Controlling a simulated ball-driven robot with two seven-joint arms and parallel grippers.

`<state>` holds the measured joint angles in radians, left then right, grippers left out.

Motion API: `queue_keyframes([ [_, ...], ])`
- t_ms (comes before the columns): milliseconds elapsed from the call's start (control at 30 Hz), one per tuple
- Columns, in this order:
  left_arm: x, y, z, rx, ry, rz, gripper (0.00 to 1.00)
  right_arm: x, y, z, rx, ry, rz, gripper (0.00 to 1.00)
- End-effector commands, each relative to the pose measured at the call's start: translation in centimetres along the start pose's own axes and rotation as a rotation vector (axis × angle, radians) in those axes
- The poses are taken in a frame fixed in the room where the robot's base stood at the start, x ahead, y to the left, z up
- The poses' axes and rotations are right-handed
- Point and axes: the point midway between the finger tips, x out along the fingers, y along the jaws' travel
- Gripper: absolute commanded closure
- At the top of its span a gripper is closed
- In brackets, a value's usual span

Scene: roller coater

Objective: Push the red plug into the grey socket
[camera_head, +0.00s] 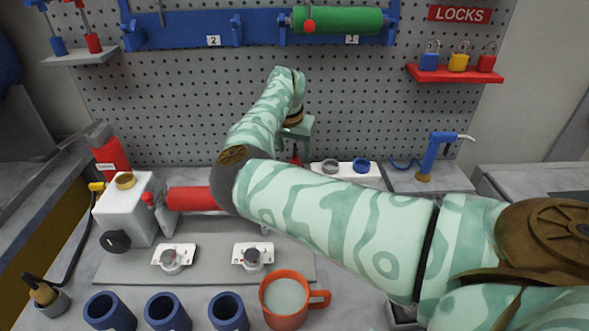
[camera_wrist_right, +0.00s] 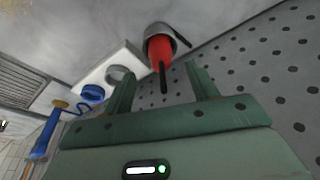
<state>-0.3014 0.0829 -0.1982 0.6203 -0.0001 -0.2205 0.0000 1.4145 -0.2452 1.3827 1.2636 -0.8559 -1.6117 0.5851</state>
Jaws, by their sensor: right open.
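The red plug (camera_wrist_right: 158,48) shows in the right wrist view with a dark stem, in or against a grey rim; I cannot tell how it is seated. In the head view only a bit of red (camera_head: 296,160) shows below the gripper. The grey socket (camera_wrist_right: 120,74) is a ring on a white block, also seen in the head view (camera_head: 331,166). My right gripper (camera_wrist_right: 161,78) is open, with one finger to each side of the plug's stem in the picture, and nothing visibly gripped. It points down in the head view (camera_head: 297,146). My left gripper is out of view.
A blue ring (camera_head: 361,165) sits beside the grey socket on the white block (camera_head: 345,177). A blue tool (camera_head: 432,155) stands to the right. The pegboard (camera_head: 190,95) rises behind. An orange mug (camera_head: 286,300) and blue cups (camera_head: 168,312) stand in front.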

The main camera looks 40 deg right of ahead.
Motion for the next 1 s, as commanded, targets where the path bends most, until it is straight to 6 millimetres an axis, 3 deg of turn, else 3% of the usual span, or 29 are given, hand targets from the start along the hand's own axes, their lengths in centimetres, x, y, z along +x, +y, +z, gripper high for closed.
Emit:
queue_keyframes([
  [267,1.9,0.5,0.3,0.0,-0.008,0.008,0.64,4.6,-0.1,-0.1,0.0,-0.002,0.003,0.42],
  [500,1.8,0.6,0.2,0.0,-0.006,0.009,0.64,4.8,-0.1,-0.2,0.001,0.0,0.0,0.42],
  [700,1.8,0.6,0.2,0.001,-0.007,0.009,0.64,4.7,-0.1,-0.2,0.0,-0.001,0.0,0.9],
  [1000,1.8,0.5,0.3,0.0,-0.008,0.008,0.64,4.7,-0.2,-0.2,0.0,-0.001,0.0,0.91],
])
